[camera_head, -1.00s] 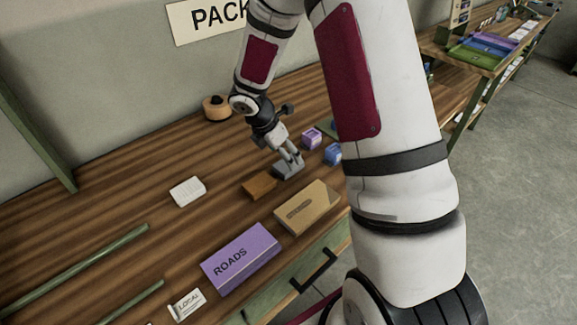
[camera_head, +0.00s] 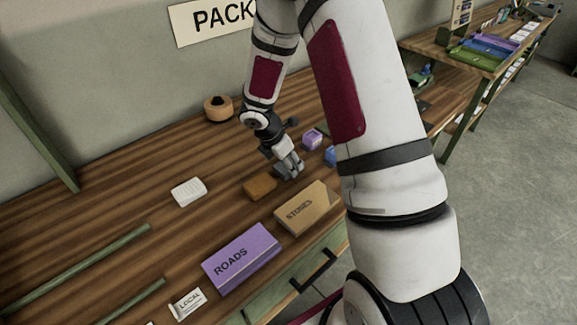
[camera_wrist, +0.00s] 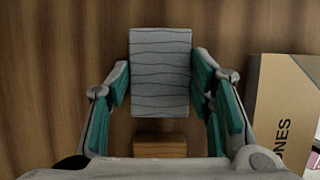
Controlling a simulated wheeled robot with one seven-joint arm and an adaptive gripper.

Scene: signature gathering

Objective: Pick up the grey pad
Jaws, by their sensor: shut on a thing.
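The grey pad (camera_wrist: 160,72) is a grey block with thin dark wavy lines across its top. My gripper (camera_wrist: 160,80) has its two teal-padded fingers on either side of the pad, shut on it, in the wrist view. In the head view my gripper (camera_head: 289,168) is over the wooden bench, and its fingers largely hide the pad. Whether the pad touches the bench or is slightly above it I cannot tell.
An orange-brown block (camera_head: 260,187) lies close beside my gripper. A tan STONES box (camera_head: 308,208) and a purple ROADS box (camera_head: 241,257) lie nearer the front edge. Purple (camera_head: 312,139) and blue (camera_head: 330,156) items stand behind. A white block (camera_head: 188,192) lies left.

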